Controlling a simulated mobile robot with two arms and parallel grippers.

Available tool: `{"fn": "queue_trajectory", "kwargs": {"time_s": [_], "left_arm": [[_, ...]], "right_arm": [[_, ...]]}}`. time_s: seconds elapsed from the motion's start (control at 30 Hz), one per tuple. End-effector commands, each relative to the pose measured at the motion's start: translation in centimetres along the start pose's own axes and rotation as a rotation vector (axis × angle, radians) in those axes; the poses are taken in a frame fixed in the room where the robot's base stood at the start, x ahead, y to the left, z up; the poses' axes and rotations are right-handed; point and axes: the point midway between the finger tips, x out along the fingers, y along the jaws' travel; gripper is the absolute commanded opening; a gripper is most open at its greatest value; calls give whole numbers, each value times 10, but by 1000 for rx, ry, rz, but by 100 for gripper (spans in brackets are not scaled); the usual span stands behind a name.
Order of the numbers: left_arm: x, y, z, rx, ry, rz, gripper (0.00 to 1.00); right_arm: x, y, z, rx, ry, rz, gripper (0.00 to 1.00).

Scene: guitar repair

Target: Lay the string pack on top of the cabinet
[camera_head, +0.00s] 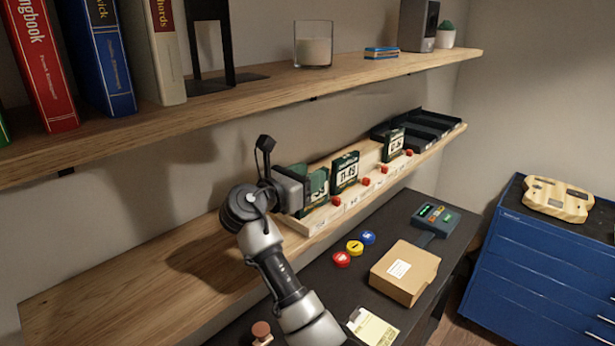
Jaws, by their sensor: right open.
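Dark green string packs stand in a light wooden divided tray (309,222) on the lower shelf. The nearest string pack (318,184) is partly hidden by my right gripper (306,187). A middle pack (345,172) reads 11-49, and a farther pack (393,145) stands to its right. My right gripper is open at the nearest pack; I cannot tell whether the pack is between its fingers. The blue cabinet (545,262) with drawers is at the far right. My left gripper is not in view.
A pale wooden piece (558,199) lies on the cabinet's dark top. The upper shelf (240,97) overhangs. A cardboard box (404,272) and a tuner-like device (436,218) lie on the dark bench.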

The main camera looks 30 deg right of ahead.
Motion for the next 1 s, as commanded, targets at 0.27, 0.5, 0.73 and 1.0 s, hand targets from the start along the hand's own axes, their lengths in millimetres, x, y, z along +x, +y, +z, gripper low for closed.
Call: {"fn": "queue_trajectory", "kwargs": {"time_s": [0.27,0.5,0.73,1.0], "left_arm": [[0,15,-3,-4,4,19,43],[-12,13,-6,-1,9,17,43],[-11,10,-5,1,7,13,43],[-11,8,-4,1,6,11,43]], "right_arm": [[-18,1,1,0,2,7,42],[-64,2,-2,1,1,5,42],[-99,2,-3,1,1,2,42],[-109,2,-2,1,0,2,42]]}}
